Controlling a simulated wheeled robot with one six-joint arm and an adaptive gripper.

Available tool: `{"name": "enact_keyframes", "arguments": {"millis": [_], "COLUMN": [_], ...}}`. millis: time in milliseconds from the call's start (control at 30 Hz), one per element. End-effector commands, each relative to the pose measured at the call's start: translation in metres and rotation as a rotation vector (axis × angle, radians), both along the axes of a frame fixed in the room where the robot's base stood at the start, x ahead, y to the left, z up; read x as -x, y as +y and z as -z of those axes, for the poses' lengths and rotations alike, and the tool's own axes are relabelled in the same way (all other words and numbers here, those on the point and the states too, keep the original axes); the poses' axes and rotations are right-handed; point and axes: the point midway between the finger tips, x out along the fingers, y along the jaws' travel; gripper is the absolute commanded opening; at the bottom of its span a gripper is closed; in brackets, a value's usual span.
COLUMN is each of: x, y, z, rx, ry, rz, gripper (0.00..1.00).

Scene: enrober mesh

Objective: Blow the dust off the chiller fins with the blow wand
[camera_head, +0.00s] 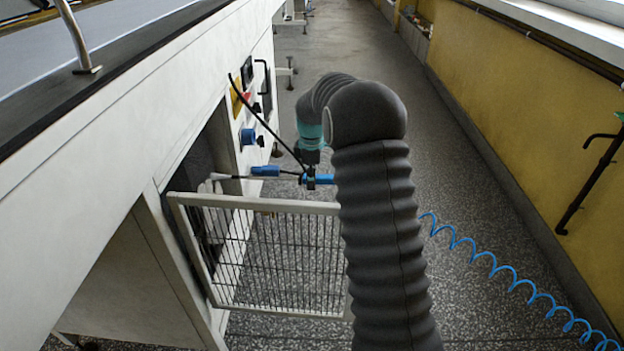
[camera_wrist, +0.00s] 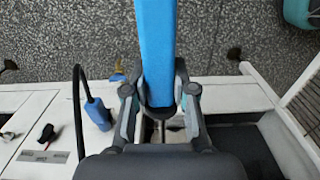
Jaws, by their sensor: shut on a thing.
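The blow wand is in my gripper (camera_head: 311,179). Its blue part (camera_head: 265,170) and thin tube point left, and the pale tip (camera_head: 216,176) is at the opening in the white machine's side. In the wrist view, my gripper (camera_wrist: 159,104) is shut on the blue wand body (camera_wrist: 157,45), which sits between the two fingers. The coiled blue hose (camera_head: 515,281) runs over the floor right of my arm. The chiller fins cannot be made out inside the dark opening (camera_head: 205,158). No dust can be made out.
A white-framed mesh door (camera_head: 255,203) stands swung out below and in front of the wand. A panel with a blue connector (camera_head: 248,137) and black cable is on the machine just beyond.

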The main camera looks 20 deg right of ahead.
Motion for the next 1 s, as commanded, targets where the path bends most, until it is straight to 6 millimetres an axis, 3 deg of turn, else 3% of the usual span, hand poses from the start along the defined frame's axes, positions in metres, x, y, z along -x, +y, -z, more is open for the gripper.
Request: {"name": "enact_keyframes", "arguments": {"millis": [267, 1000], "x": [0.003, 0.033], "y": [0.001, 0.011], "z": [0.0, 0.0], "rx": [0.0, 0.0], "ry": [-0.001, -0.001], "rz": [0.0, 0.0], "gripper": [0.0, 0.0]}}
